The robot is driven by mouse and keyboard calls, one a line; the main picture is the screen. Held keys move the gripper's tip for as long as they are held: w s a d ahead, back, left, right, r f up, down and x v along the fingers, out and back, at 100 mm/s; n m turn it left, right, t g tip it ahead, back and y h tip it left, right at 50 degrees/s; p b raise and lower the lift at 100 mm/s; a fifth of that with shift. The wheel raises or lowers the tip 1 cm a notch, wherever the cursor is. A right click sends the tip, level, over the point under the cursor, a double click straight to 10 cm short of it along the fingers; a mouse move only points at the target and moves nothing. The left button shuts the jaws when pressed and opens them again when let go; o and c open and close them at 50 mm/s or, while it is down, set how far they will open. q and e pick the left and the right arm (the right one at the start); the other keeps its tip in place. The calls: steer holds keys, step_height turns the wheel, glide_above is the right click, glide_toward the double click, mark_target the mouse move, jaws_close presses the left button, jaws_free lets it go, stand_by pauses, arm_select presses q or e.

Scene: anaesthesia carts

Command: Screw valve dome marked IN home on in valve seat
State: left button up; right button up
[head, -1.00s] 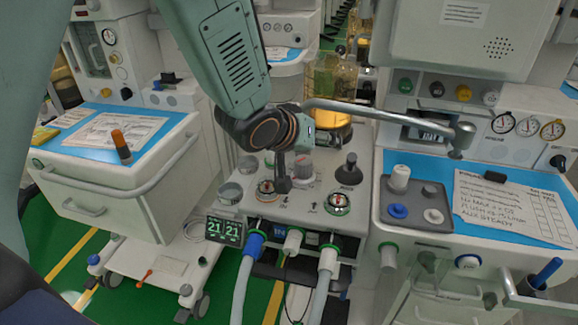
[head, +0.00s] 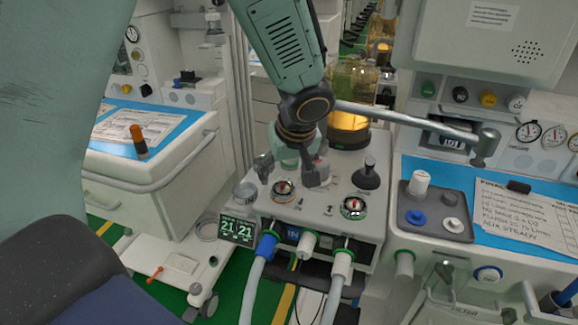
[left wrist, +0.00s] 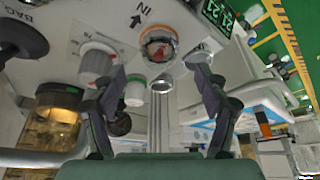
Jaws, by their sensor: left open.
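The in valve seat (head: 283,190) is a round ring with a red-and-white centre on the machine top. It also shows in the left wrist view (left wrist: 158,45), beside an arrow and the letters IN. I cannot tell whether a clear dome sits on it. A similar round valve (head: 353,207) stands to its right. A grey metal cup (head: 245,192) stands left of the in seat; I cannot tell whether it is a dome. My left gripper (head: 290,176) is open and empty above and just behind the in seat, its fingers pointing down. My right gripper is out of view.
A black knob (head: 366,176) stands right of the gripper. Hoses plug into the front below, a blue-ended one (head: 266,245) at the left. A metal arm (head: 420,118) crosses at the right. A grey tray (head: 437,212) with small parts lies on the right cart.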

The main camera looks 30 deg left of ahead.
mark_target(280, 181)
arm_select(q)
steer(key=b+x, duration=0.1)
steer(key=x, duration=0.4)
steer(key=shift+c, duration=0.3)
steer(key=c, duration=1.3)
steer(key=m, duration=0.3)
steer(key=shift+s+a+t+h, duration=0.1)
steer(key=shift+t+h, duration=0.3)
steer(key=shift+c, duration=0.2)
steer(key=m, duration=0.2)
steer(key=m+h, duration=0.1)
steer(key=m, duration=0.1)
steer(key=shift+a+t+h, duration=0.1)
steer(key=shift+t+h, duration=0.2)
steer(key=shift+a+m+h, duration=0.1)
steer(key=shift+m+h, duration=0.5)
steer(key=shift+m, duration=1.4)
steer(key=shift+m+h, duration=0.5)
steer(key=shift+m, duration=0.8)
steer(key=shift+a+m+h, duration=0.1)
steer(key=shift+m+h, duration=0.2)
steer(key=shift+m, duration=0.5)
